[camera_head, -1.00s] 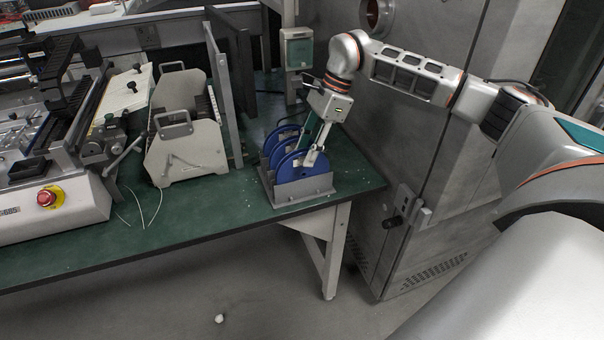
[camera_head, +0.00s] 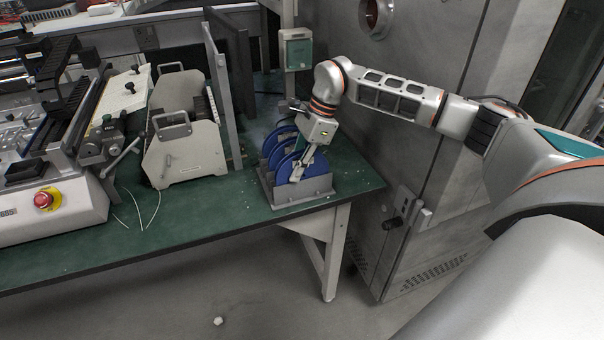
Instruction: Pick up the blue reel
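Several blue reels (camera_head: 311,181) stand upright, one behind another, in a grey holder (camera_head: 296,201) near the right end of the green table. Whether the fingers are open or closed on the reel's rim is too small to tell. The front reel still sits in the holder. My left gripper is out of view.
A beige device with handles (camera_head: 185,148) and upright grey panels (camera_head: 222,95) stand left of the reels. A machine with a red button (camera_head: 44,200) is at far left. A tall grey cabinet (camera_head: 400,170) stands close on the right. The front table strip (camera_head: 190,222) is mostly clear.

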